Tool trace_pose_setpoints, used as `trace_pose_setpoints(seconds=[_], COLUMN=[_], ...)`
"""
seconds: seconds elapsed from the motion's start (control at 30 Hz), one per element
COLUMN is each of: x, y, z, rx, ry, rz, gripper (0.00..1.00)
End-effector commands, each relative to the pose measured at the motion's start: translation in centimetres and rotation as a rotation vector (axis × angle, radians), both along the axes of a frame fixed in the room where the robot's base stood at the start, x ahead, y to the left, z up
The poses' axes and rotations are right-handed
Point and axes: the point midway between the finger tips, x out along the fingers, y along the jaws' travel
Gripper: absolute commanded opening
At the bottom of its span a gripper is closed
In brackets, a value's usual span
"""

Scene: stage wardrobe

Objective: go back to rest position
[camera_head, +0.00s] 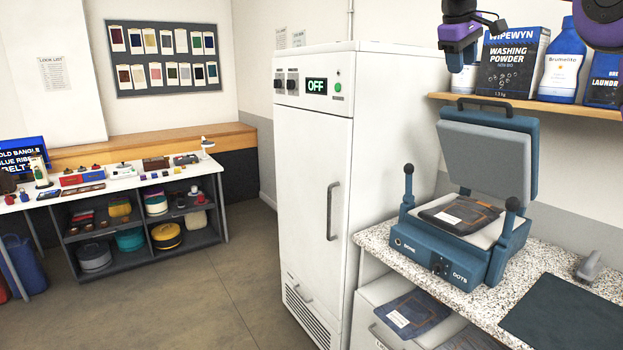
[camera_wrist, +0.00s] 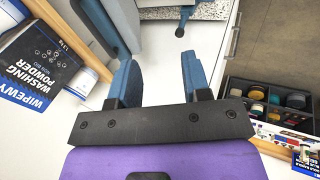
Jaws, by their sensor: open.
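My gripper (camera_head: 461,60) is high at the top of the head view, above and left of the raised press lid. It also shows in the wrist view (camera_wrist: 160,65), its two blue fingers apart with nothing between them. The heat press (camera_head: 445,240) stands on the speckled counter (camera_head: 385,240) with its lid (camera_head: 490,155) up. A folded dark denim piece (camera_head: 462,214) with a white label lies on its lower pad. My gripper is apart from the press and the denim.
A tall white cabinet (camera_head: 315,180) with an OFF display stands left of the counter. A shelf (camera_head: 540,112) with a washing powder box (camera_head: 510,60) and bottles is at right, close to my arm. A dark mat (camera_head: 565,315) lies on the counter. Floor (camera_head: 215,290) at left is clear.

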Motion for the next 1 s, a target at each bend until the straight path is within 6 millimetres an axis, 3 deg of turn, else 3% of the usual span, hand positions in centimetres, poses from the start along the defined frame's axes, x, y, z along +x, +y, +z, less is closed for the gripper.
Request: trace_pose_setpoints(seconds=[0.23,0.47,0.77,1.0], x=[-8.2,-16.5,-27.8,-36.5], y=[0.7,1.5,2.8,3.8], z=[0.5,-1.2,-6.1,-12.1], rx=[0.092,0.187,0.313,0.414], ry=[-0.051,-0.095,-0.149,-0.186], rz=[-0.048,-0.107,-0.198,-0.284], gripper=[0.44,0.44,0.44,0.44])
